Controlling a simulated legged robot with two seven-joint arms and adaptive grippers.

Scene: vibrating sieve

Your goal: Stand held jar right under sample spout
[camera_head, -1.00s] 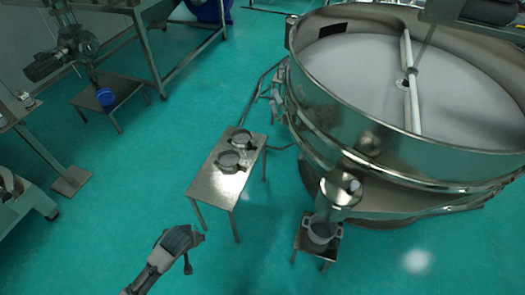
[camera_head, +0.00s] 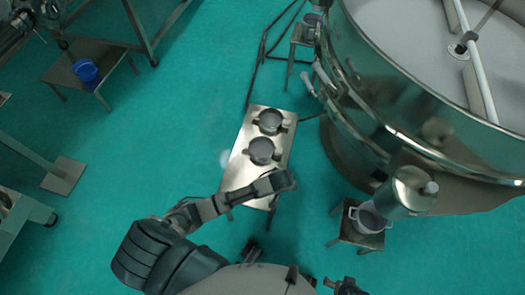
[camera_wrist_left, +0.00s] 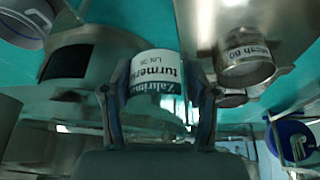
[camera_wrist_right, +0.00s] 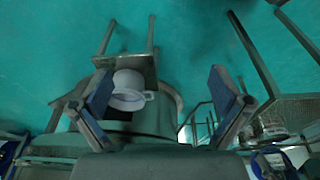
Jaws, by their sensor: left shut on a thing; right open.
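My left gripper (camera_head: 280,183) reaches in from the left over the near end of the steel table. In the left wrist view it is shut on a jar (camera_wrist_left: 153,72) with a white label reading turmeric. In the head view I cannot make out the jar clearly. A large steel sieve (camera_head: 385,95) stands at right. A cylindrical steel outlet (camera_head: 408,190) hangs from its near side, over a pot on a low stand. I cannot tell which outlet is the sample spout. My right gripper (camera_wrist_right: 158,85) is open and empty, with its fingers apart in front of a pale pot.
Two round pans (camera_head: 261,150) sit on the steel table (camera_head: 240,170); one reads mesh 60 in the left wrist view (camera_wrist_left: 246,55). The handled pot (camera_head: 369,219) stands on its stand (camera_head: 356,237). Another small stand (camera_head: 300,38) is farther back. Green floor is clear left of the table.

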